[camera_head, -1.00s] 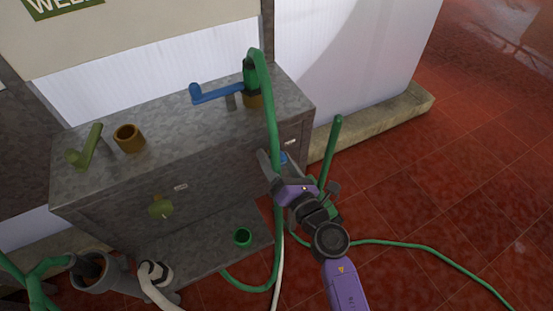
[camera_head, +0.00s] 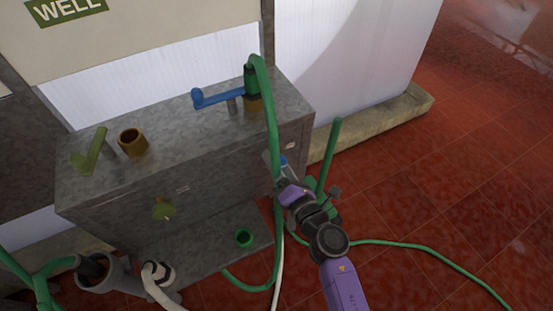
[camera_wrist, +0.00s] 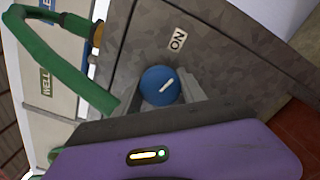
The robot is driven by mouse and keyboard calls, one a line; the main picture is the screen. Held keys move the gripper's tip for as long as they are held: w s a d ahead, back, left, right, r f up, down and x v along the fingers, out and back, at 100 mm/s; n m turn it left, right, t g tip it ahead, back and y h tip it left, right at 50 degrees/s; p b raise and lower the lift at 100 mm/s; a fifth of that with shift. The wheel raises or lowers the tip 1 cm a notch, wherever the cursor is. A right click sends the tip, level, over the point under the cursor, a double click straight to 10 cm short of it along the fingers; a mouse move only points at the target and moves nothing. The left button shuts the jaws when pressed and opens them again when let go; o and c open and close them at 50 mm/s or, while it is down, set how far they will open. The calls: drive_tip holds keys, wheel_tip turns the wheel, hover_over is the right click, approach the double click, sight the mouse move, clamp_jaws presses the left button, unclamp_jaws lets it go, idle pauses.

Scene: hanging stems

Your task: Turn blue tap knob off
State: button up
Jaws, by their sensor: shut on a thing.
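The blue tap knob (camera_wrist: 158,86) is on the front of the grey metal box, below an ON label (camera_wrist: 177,40). It is round, and its white mark lies slanted. In the wrist view it sits between the two fingers of my gripper (camera_wrist: 158,98), which is shut on it. In the head view my gripper (camera_head: 275,166) is at the right end of the box front, with only a bit of the blue knob (camera_head: 284,160) showing.
A green hose (camera_head: 271,120) hangs down close beside my gripper. A blue lever (camera_head: 216,97), a brown ring (camera_head: 132,142) and a green lever (camera_head: 90,152) are on the box top. An olive knob (camera_head: 163,208) is on its front. Red tiled floor (camera_head: 430,190) is open at right.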

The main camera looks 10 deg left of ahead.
drive_tip(key=m+p, duration=0.2)
drive_tip(key=m, duration=0.1)
drive_tip(key=shift+r+m, duration=0.15)
drive_tip(key=shift+m, duration=0.25)
drive_tip(key=m+p, duration=0.2)
drive_tip(key=m, duration=0.1)
drive_tip(key=shift+m, duration=0.3)
drive_tip(key=m+p, duration=0.2)
drive_tip(key=m, duration=0.2)
drive_tip(key=shift+d+f+m+p, duration=0.15)
drive_tip(key=shift+m+p, duration=0.55)
drive_tip(key=shift+m, duration=0.9)
drive_tip(key=shift+f, duration=0.1)
drive_tip(key=o, duration=1.4)
drive_tip(key=shift+c, duration=0.2)
drive_tip(key=p+v, duration=0.2)
drive_tip(key=v, duration=0.5)
drive_tip(key=shift+s+d, duration=0.15)
drive_tip(key=shift+s, duration=0.2)
